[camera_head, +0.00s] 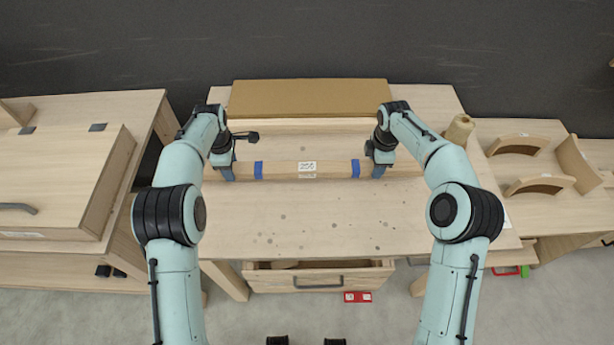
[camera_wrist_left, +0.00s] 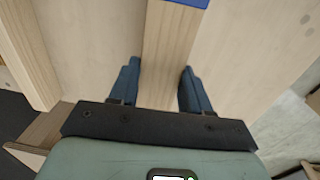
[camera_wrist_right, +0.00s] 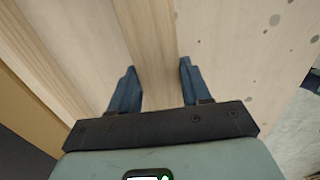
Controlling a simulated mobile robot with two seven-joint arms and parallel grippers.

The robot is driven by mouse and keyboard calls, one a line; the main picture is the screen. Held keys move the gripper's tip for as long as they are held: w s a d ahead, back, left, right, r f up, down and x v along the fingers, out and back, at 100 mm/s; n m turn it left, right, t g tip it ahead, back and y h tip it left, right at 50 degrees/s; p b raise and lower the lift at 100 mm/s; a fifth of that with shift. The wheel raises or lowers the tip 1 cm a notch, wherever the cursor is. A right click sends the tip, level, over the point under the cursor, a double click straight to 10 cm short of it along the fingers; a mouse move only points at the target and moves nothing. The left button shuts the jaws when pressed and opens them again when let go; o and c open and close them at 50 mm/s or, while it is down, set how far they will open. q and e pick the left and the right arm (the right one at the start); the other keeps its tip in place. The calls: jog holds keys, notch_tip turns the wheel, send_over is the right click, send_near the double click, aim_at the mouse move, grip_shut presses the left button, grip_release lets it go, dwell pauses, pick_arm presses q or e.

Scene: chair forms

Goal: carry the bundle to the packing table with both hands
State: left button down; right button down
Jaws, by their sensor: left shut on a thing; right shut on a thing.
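The bundle (camera_head: 280,170) is a long pale wooden piece with a blue band near each end and a white label in the middle. It lies crosswise over the wooden table (camera_head: 300,225); I cannot tell whether it touches the top. My left gripper (camera_head: 228,172) is shut on its left end, outside the blue band. My right gripper (camera_head: 378,170) is shut on its right end. In the left wrist view the bundle (camera_wrist_left: 168,45) runs between the blue fingers (camera_wrist_left: 157,88). In the right wrist view the bundle (camera_wrist_right: 150,45) also runs between the fingers (camera_wrist_right: 156,88).
A brown board (camera_head: 310,98) lies at the table's back edge. A pale cylinder (camera_head: 459,129) stands at its right. A slightly open drawer (camera_head: 319,278) is below the front. Curved wooden parts (camera_head: 540,184) lie on a surface at right, and a wooden cabinet (camera_head: 60,180) stands at left.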

pick_arm(q)
jog(key=shift+w, duration=0.1)
pick_arm(e)
jog(key=shift+w+r, duration=0.1)
pick_arm(q)
jog(key=shift+s+r, duration=0.15)
jog(key=shift+s, duration=0.1)
pick_arm(e)
jog(key=shift+s+r, duration=0.1)
jog(key=shift+s, duration=0.15)
